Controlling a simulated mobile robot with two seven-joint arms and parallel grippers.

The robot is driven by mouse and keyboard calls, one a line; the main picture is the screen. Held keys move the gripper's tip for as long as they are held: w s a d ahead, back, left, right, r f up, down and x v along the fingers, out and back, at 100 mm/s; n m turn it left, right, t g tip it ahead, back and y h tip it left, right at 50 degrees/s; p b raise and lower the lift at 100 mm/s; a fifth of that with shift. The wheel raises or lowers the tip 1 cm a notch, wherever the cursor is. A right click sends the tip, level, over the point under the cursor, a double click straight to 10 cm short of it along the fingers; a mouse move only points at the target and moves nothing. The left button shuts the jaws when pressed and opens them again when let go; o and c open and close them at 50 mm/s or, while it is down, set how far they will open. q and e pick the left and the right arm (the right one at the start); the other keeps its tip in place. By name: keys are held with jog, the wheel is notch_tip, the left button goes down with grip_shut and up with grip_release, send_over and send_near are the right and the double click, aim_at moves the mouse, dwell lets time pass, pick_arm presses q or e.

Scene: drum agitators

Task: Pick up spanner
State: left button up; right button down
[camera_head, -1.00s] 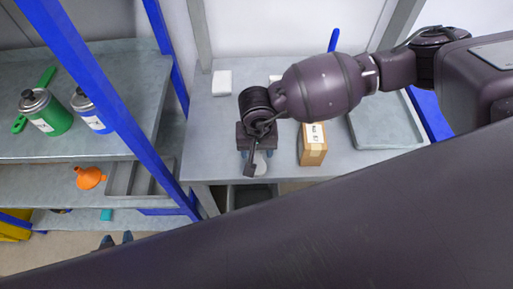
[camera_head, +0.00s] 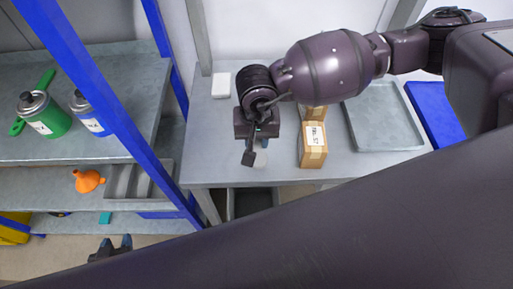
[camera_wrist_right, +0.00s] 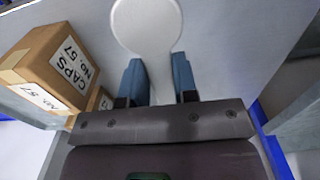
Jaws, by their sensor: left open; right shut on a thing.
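My right gripper (camera_head: 260,142) is over the front edge of the grey table. In the right wrist view its blue fingers (camera_wrist_right: 160,85) are closed on the narrow handle of a white round-headed tool (camera_wrist_right: 147,25). The round head points away from the gripper. I cannot tell whether this tool is the spanner. A long green tool (camera_head: 46,79), perhaps a spanner, is partly hidden behind a green can (camera_head: 48,120) on the left shelf. My left gripper (camera_head: 115,243) is open and empty, low at the left, below the shelves.
Two cardboard boxes (camera_head: 313,148) stand right of my right gripper, close to it. A grey tray (camera_head: 385,115) and a white block (camera_head: 221,86) lie on the table. A blue shelf post (camera_head: 110,100) rises at left. An orange funnel (camera_head: 88,181) sits on the lower shelf.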

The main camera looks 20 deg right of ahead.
aim_at(256, 141)
notch_tip(256, 141, up, 14)
jog(key=b, duration=0.1)
jog(key=shift+r, duration=0.15)
dwell(1.2)
